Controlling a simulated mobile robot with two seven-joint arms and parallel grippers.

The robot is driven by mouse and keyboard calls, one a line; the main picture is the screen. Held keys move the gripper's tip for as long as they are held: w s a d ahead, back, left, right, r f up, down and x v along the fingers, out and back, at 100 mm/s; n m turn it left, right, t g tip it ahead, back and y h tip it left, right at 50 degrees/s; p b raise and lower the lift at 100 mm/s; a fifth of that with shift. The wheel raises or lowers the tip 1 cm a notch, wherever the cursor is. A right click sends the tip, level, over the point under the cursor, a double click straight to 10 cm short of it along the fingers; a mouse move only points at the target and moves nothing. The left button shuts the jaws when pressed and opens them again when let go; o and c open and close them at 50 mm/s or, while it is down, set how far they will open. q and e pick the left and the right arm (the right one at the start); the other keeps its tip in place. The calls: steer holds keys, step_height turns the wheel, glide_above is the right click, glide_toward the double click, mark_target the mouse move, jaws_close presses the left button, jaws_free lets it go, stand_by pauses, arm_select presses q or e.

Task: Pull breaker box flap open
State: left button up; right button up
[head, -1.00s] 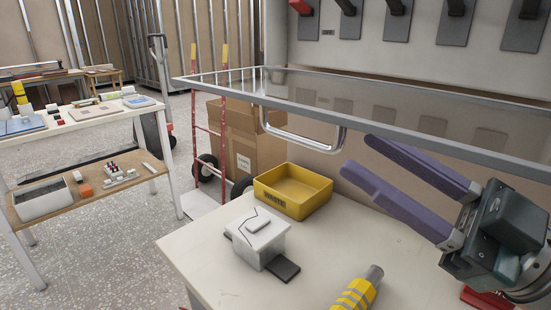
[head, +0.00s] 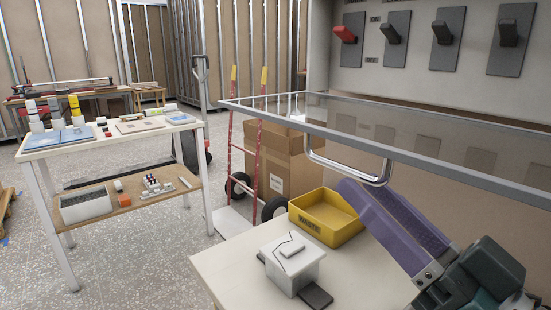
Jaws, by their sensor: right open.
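The breaker box (head: 420,65) stands at the upper right with a row of switches, one red (head: 346,34) and several black. Its flap (head: 270,117), a clear panel in a grey metal frame, is swung out and sticks forward nearly level below the switches. A curved metal handle (head: 345,174) hangs from the flap's front rail. My right gripper (head: 360,189) has purple fingers, open and pointing up and left, just below the handle's right end. I cannot tell whether they touch the handle. My left gripper is out of view.
Below the flap, a white table (head: 235,265) carries a yellow tray (head: 325,220) and a white box (head: 292,268) on a dark base. A red hand truck (head: 260,150) and a cardboard box (head: 297,160) stand behind. A stocked two-level workbench (head: 110,142) is at left.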

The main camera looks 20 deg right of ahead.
mark_target(346, 166)
steer(key=x, duration=0.4)
steer(key=shift+w, duration=0.15)
jaws_close()
stand_by(1.3)
